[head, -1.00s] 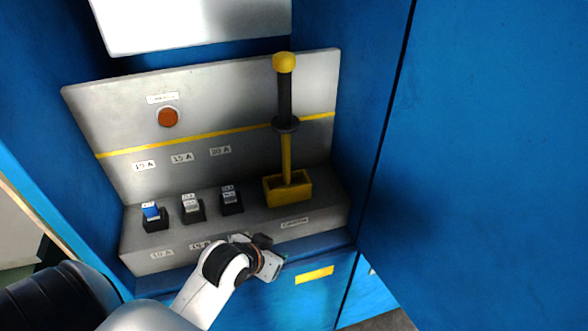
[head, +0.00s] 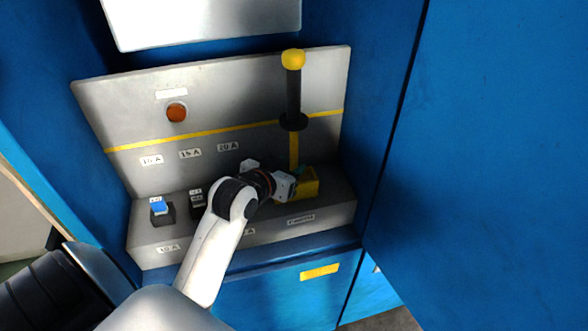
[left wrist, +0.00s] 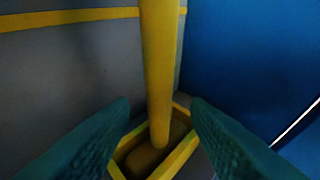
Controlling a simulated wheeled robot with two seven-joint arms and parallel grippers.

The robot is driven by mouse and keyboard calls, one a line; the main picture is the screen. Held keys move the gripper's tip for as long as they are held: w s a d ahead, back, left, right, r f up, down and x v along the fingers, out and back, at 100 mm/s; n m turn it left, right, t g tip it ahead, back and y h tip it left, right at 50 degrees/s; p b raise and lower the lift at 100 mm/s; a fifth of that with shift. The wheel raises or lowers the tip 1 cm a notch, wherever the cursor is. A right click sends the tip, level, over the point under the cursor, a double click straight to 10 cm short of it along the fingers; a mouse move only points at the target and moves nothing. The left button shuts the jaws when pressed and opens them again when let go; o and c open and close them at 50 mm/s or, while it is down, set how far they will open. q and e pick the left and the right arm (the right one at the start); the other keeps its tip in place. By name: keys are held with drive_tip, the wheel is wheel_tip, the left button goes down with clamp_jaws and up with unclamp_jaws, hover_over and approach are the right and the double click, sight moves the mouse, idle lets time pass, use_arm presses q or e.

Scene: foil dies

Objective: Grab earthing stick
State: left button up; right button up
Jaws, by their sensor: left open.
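The earthing stick (head: 293,98) stands upright in a yellow holder (head: 308,184) on the grey ledge. It has a yellow knob on top, a black grip with a round black guard, and a yellow lower shaft. My left gripper (head: 295,178) is at the lower shaft, just above the holder, and partly hides both in the head view. In the left wrist view the yellow shaft (left wrist: 160,70) rises between the two green fingers (left wrist: 160,115), with a gap on each side. The fingers are open and the holder (left wrist: 177,160) shows below. My right gripper is not in view.
Small fuse blocks, one with a blue top (head: 159,206), stand on the ledge to the left. An orange button (head: 177,112) is on the grey back panel (head: 230,90). Blue cabinet walls close in the right side, and a blue door panel (head: 500,150) stands further right.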

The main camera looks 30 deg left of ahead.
use_arm(q)
drive_tip(key=p+x, duration=0.1)
drive_tip(key=x, duration=0.4)
drive_tip(key=shift+w+f, duration=0.1)
drive_tip(key=shift+w, duration=0.05)
drive_tip(key=shift+c, duration=0.2)
clamp_jaws()
